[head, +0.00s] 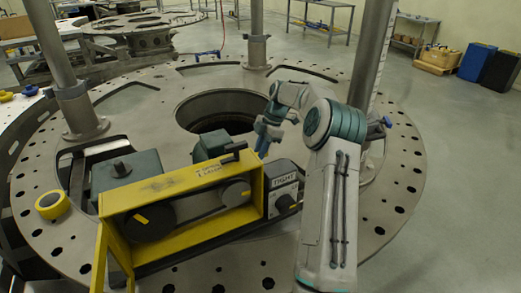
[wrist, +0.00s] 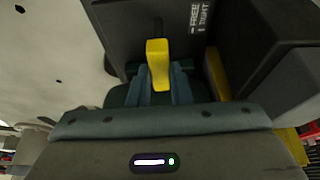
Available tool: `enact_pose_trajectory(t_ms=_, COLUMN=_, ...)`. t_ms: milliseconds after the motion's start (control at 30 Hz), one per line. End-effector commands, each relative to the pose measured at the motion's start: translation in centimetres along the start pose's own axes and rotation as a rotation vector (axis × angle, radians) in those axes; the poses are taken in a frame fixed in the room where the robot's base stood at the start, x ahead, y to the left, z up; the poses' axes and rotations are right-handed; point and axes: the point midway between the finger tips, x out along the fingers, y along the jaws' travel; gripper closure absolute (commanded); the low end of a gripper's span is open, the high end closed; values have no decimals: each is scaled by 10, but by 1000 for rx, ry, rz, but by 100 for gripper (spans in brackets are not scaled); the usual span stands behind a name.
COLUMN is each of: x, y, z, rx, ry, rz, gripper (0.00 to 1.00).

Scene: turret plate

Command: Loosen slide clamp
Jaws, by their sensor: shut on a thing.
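A yellow clamp lever (wrist: 158,62) stands on a dark grey housing in the wrist view. Beside it, the housing face carries a white FREE and TIGHT marking (wrist: 200,17). My gripper (wrist: 160,88) is shut on the yellow lever, with a blue finger at each side. In the head view my gripper (head: 263,148) reaches down behind the yellow-framed belt unit (head: 190,190), and the lever cannot be made out there. A grey box with a dial and a TIGHT label (head: 284,184) sits at that unit's right end.
The unit stands on a large round metal plate (head: 400,215) with holes and a central opening. Thick posts (head: 257,50) rise around it. A roll of yellow tape (head: 52,205) lies at the left. Blue and black bins (head: 478,61) stand far right.

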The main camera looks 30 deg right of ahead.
Motion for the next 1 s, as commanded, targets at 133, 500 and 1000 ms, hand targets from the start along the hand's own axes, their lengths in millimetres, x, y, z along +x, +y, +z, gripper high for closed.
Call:
enact_pose_trajectory(t_ms=133, x=-1, y=0, z=0, rx=-2, ry=-1, rz=1, gripper=65)
enact_pose_trajectory(t_ms=500, x=-3, y=0, z=0, rx=0, ry=-1, rz=2, gripper=60)
enact_pose_trajectory(t_ms=1000, x=-89, y=1, z=0, rx=-1, ry=-2, rz=4, gripper=60)
